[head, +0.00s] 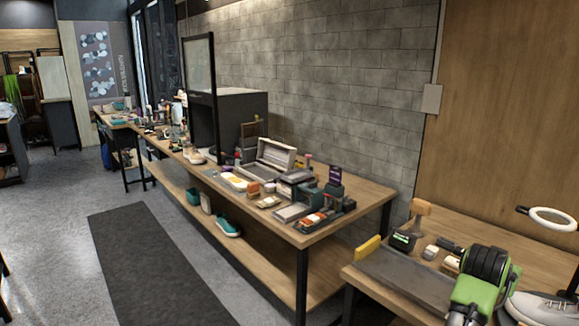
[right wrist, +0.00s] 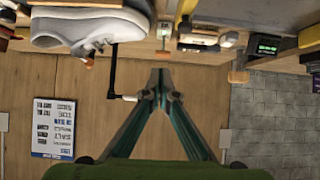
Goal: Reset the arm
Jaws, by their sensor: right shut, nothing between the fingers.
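My right arm shows at the bottom right of the head view, green and black, beside the right-hand bench (head: 405,285). The right gripper's tip cannot be made out there. In the right wrist view, which looks upside down, the right gripper (right wrist: 160,75) has its two dark green fingers meeting at the tips, with nothing between them. A white sneaker (head: 540,308) sits at the bottom right of the head view, next to my right arm. A white sneaker (right wrist: 85,28) also shows at the top left of the wrist view, apart from the fingers. My left gripper is not in view.
A white ring (head: 553,218) stands above the bench. A brush-like wooden tool (head: 421,212) and a yellow block (head: 367,248) lie near its left side. A long shelf table (head: 345,217) is crowded with items. The floor mat (head: 150,270) is clear.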

